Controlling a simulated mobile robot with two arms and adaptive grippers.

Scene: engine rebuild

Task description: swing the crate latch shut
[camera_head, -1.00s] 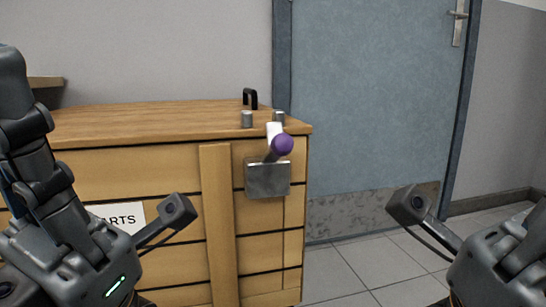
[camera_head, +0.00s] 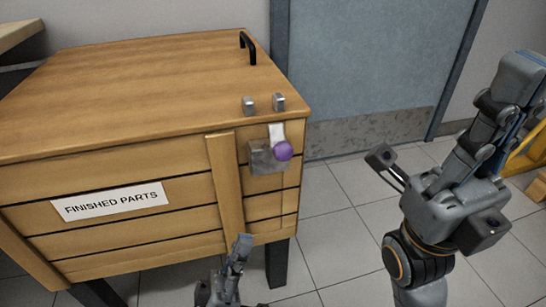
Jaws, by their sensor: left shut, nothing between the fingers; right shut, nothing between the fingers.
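The wooden crate (camera_head: 120,85) labelled finished parts stands at left centre, its lid down. Its latch is on the front near the right corner. It has a pale arm (camera_head: 276,132) just below the lid edge, a purple knob (camera_head: 283,151) and a metal plate (camera_head: 262,158) behind the knob. From this angle I cannot tell whether the latch is engaged. My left gripper (camera_head: 243,243) is shut and empty, pointing up low in front of the crate, below and apart from the latch. My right gripper (camera_head: 522,75) is shut and empty at right, far from the crate, pointing up and right.
Two small metal brackets (camera_head: 263,104) and a black handle (camera_head: 247,47) are on the lid. A grey-blue door (camera_head: 370,60) is behind. A yellow object (camera_head: 525,158) stands at the right edge. Tiled floor (camera_head: 335,235) is clear between the crate and my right arm.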

